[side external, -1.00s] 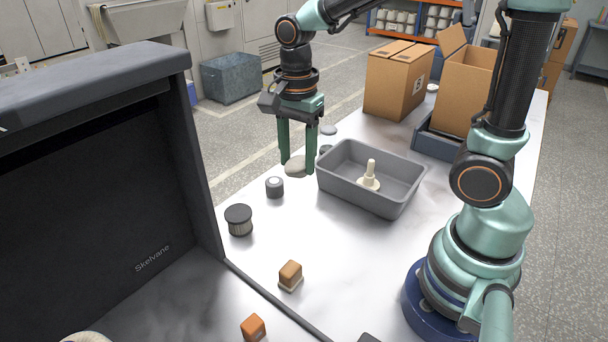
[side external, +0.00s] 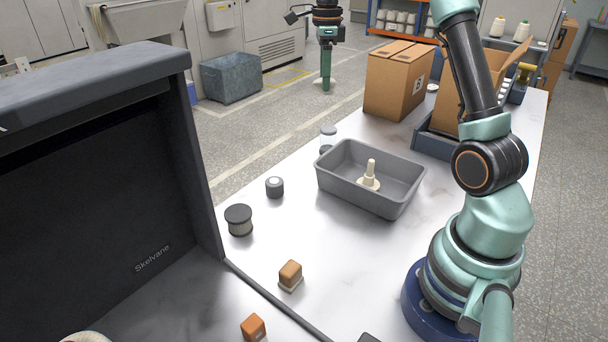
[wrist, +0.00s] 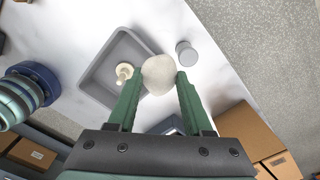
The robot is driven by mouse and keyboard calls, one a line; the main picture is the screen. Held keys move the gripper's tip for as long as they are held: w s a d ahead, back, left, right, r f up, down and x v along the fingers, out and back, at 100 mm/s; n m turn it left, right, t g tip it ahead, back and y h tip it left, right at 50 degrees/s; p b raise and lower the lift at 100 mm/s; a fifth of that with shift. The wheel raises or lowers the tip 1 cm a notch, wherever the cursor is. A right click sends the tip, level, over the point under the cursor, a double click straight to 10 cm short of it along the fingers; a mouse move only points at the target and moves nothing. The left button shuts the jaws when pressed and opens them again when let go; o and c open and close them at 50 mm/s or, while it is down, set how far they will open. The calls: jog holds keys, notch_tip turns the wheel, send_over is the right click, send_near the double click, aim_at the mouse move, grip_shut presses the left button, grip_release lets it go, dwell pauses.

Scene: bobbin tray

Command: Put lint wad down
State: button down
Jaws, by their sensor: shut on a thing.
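The lint wad (wrist: 157,82) is a pale, rounded lump between the green fingers of my gripper (wrist: 160,72) in the wrist view. My gripper is shut on it and holds it up in the air. In the side view my gripper (side external: 326,86) is high and far back, beyond the far edge of the white table as pictured. There a small pale patch of the wad (side external: 332,81) shows beside the fingers, mostly hidden.
A grey tray (side external: 352,193) holding a cream peg (side external: 370,172) stands on the table. Cardboard boxes (side external: 397,82) stand at back right. A black-topped spool (side external: 239,220), a grey cylinder (side external: 275,187) and a brown block (side external: 290,273) lie nearer.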

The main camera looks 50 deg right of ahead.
jog(key=s+d+f+m, duration=0.2)
jog(key=s+d+m, duration=0.2)
jog(key=d, duration=0.7)
jog(key=s+d+f+m, duration=0.2)
jog(key=s+d+m, duration=0.15)
jog(key=d, duration=0.65)
jog(key=shift+m, duration=0.25)
notch_tip(320, 180, down, 19)
jog(key=shift+w+d+r, duration=0.1)
jog(key=shift+w+r, duration=0.05)
jog(key=shift+c, duration=1.4)
grip_release()
